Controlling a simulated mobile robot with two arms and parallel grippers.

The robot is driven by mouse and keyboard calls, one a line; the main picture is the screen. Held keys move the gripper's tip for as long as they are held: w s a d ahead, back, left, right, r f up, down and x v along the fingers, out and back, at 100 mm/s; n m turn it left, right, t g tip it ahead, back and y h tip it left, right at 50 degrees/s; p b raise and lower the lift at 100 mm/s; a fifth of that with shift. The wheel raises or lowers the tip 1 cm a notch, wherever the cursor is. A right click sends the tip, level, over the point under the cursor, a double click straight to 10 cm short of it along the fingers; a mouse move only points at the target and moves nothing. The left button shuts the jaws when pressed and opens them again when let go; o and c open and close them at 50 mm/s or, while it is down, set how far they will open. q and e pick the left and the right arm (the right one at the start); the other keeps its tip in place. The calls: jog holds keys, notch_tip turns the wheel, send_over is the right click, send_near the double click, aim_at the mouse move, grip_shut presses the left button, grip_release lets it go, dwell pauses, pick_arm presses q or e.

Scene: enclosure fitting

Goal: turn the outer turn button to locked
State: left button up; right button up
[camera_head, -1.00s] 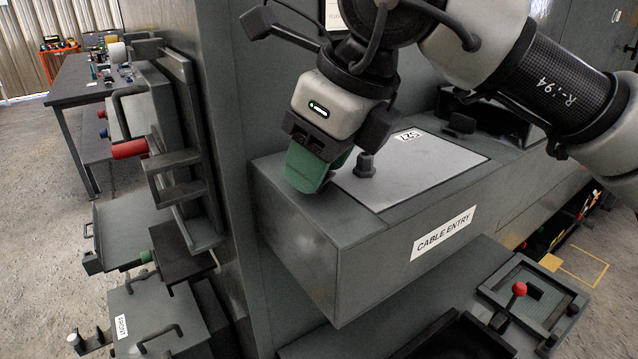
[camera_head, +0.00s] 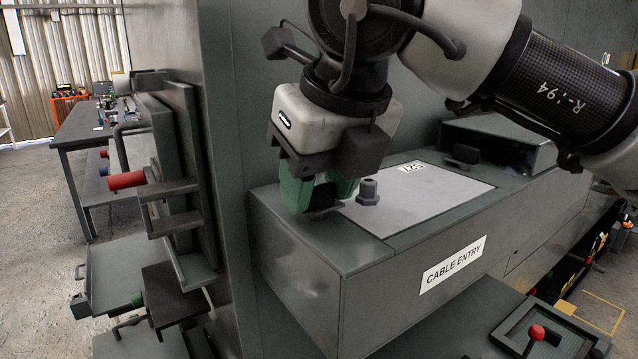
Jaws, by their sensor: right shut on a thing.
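The cable entry box has a pale grey plate (camera_head: 415,193) on its top. My right gripper (camera_head: 318,198), with green fingers, is at the plate's left end, low over the box top. It is shut on a small dark part between its fingertips, which I take to be the outer turn button (camera_head: 322,213). The fingers hide most of it, so I cannot tell its angle. Another dark turn button (camera_head: 463,155) sits at the plate's far edge. A dark hexagonal post (camera_head: 367,192) stands upright on the plate, just right of the fingers. My left gripper is not in view.
A tall cabinet wall (camera_head: 230,120) rises left of and behind the box. A label (camera_head: 452,264) reads CABLE ENTRY on its front. A red-knobbed lever (camera_head: 537,332) stands lower right. Brackets and a red handle (camera_head: 127,180) jut out at the left.

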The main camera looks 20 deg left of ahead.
jog(key=shift+r, duration=0.1)
jog(key=o, duration=0.9)
jog(key=v, duration=1)
jog(key=shift+s+d+r, duration=0.1)
jog(key=shift+r, duration=0.25)
